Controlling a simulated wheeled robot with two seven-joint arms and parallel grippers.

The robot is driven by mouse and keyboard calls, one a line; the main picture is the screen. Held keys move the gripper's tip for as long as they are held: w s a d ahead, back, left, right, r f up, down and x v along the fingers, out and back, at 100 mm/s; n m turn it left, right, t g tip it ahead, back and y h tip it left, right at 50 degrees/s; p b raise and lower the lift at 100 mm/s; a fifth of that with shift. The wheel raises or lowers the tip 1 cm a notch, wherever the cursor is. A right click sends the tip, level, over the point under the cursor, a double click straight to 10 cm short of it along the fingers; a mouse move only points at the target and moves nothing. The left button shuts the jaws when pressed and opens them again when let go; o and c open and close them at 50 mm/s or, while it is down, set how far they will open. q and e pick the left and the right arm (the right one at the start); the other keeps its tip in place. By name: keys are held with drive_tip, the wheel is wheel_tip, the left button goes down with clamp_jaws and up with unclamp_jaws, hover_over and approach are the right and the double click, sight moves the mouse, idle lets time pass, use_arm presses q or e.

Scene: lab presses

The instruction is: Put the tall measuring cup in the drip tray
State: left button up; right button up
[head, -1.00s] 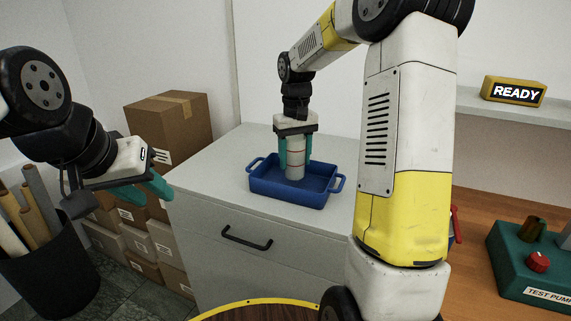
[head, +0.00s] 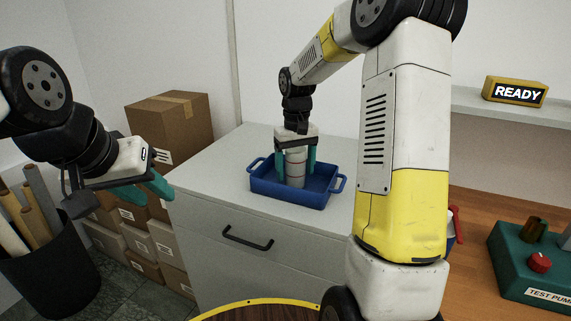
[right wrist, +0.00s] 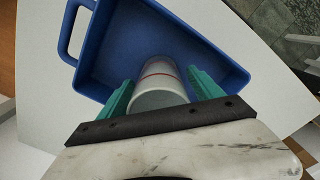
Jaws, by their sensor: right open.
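The tall measuring cup (head: 295,170) is a pale cylinder with red lines, standing upright inside the blue drip tray (head: 322,200). In the right wrist view the cup (right wrist: 158,84) stands within the walls of the tray (right wrist: 92,80). My right gripper (head: 295,168) is open around the cup from above, one teal finger on each side; in the right wrist view, gaps show between the fingers (right wrist: 155,95) and the cup. My left gripper (head: 150,192) is empty at the left, away from the tray; its finger spacing is unclear.
The tray sits on a grey cabinet (head: 230,180) with clear top around it. Cardboard boxes (head: 168,130) and a black bin of tubes (head: 50,270) are at left. A wooden bench at right carries a green test pump (head: 530,260); a READY sign (head: 515,91) is on a shelf.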

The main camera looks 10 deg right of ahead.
sight(296, 149)
wheel_tip(296, 149, up, 12)
drive_tip(key=shift+f, duration=0.1)
drive_tip(key=shift+s+r, duration=0.1)
drive_tip(key=shift+r, duration=0.15)
drive_tip(key=s+a+m+t+y, duration=0.1)
drive_tip(key=s+t, duration=0.5)
drive_tip(key=s, duration=1.8)
drive_tip(key=shift+a+r+m+y, duration=0.3)
drive_tip(key=shift+a+y, duration=0.3)
